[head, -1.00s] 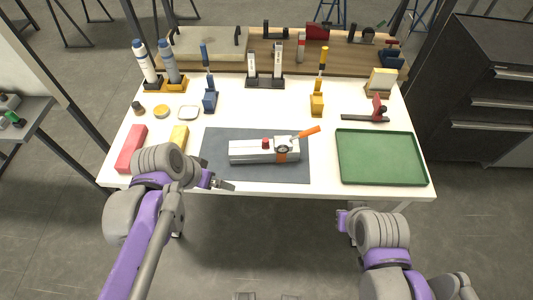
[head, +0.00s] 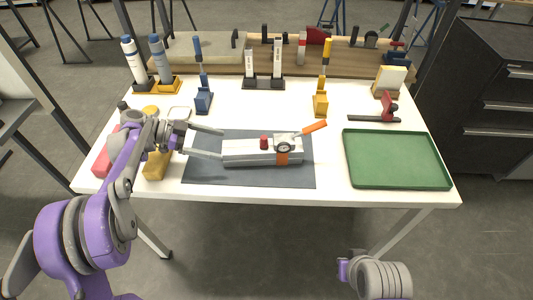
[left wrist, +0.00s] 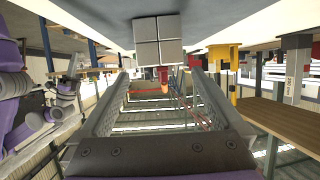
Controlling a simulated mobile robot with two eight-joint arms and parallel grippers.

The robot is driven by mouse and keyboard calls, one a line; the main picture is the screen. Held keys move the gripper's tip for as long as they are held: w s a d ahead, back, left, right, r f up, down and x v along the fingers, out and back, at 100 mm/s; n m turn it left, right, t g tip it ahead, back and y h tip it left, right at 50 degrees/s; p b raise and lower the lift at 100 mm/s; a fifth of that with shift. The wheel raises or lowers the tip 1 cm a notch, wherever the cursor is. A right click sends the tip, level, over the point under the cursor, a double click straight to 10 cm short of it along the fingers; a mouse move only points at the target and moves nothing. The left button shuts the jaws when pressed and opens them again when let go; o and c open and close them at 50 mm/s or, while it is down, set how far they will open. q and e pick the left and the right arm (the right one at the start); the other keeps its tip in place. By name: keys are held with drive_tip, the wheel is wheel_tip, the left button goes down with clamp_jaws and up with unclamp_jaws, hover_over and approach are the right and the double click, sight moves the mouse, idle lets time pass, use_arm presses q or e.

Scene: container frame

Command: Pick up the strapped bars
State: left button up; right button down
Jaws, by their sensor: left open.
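The strapped bars (head: 240,156) lie as one pale grey bundle on a dark mat (head: 210,173), with an orange strap, a round buckle, a red knob and an orange lever on top. My left gripper (head: 221,144) is open and empty, its fingers pointing right at the left end of the bundle. The fingertips are close to that end; I cannot tell whether they touch it. In the left wrist view the bar ends (left wrist: 158,40) show as a two-by-two block beyond the open fingers. My right arm is low at bottom right, its fingertips not visible.
A green tray (head: 397,183) is right of the mat. A yellow block (head: 155,166) and a red block (head: 103,160) lie near my left arm. Blue (head: 203,100) and yellow (head: 321,103) tool stands are behind the mat. A red-handled clamp (head: 388,108) is behind the tray.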

sight(248, 150)
use_arm(q)
drive_tip(key=b+x, duration=0.1)
drive_tip(key=x, duration=0.9)
drive_tip(key=shift+d+f, duration=0.15)
drive_tip(key=shift+d, duration=0.2)
drive_tip(key=shift+w, duration=0.1)
clamp_jaws()
